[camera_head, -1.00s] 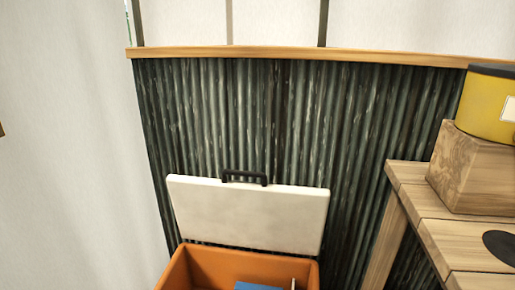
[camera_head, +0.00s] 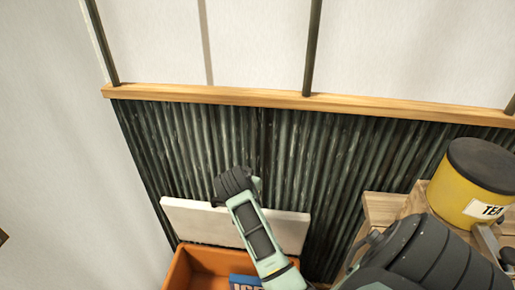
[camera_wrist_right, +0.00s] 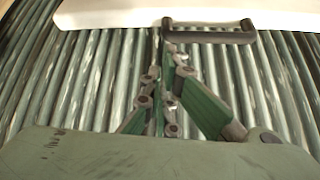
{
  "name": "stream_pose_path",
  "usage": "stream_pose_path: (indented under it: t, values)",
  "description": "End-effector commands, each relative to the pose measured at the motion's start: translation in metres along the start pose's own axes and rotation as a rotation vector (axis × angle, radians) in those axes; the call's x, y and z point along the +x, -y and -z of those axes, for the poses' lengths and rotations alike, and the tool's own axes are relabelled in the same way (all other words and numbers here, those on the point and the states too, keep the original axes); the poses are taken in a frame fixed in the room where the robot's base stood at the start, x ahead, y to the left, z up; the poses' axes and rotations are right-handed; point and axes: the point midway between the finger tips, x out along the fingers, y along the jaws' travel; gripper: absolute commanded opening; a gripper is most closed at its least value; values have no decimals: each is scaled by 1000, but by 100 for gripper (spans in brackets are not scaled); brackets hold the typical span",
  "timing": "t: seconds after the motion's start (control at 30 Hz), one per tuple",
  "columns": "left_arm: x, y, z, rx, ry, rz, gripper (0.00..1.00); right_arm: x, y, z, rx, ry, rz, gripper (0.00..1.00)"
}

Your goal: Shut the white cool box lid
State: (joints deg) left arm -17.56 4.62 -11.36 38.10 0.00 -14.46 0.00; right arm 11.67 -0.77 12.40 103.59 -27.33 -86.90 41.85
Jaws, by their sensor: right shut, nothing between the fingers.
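The white cool box lid (camera_head: 187,220) stands open, tilted up against the dark corrugated wall behind the orange cool box (camera_head: 192,266). In the right wrist view the lid (camera_wrist_right: 110,17) shows at the top, with its dark handle (camera_wrist_right: 210,37) along the near edge. My right gripper (camera_wrist_right: 170,52) is shut and empty, its fingertips close to the left end of the handle; I cannot tell whether they touch. In the head view my right arm covers the handle and part of the lid. My left gripper is not in view.
A blue ice pack (camera_head: 243,283) is in the box. A wooden table (camera_head: 380,208) stands at right with a yellow tea tin (camera_head: 465,190). The corrugated wall (camera_head: 330,165) with a wooden rail (camera_head: 300,101) is close behind the lid.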

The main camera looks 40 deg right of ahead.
Motion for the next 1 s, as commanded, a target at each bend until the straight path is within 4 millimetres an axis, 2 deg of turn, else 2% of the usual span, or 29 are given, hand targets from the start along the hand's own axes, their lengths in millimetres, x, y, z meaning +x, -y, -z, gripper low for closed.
stream_pose_path:
  t: [0.03, 0.17, 0.27, 0.7, 1.0]
  values:
    - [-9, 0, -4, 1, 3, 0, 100, -10, 1, 10, 21, -1, -4, 0]
    - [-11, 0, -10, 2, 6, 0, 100, -11, 1, 17, 49, -4, -11, 0]
    - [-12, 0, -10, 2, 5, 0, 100, 0, 0, 18, 49, -5, -14, 0]
    - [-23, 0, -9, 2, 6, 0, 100, 70, -1, 18, 48, -5, -12, 0]
    - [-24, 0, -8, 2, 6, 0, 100, 87, -1, 17, 49, -6, -10, 0]
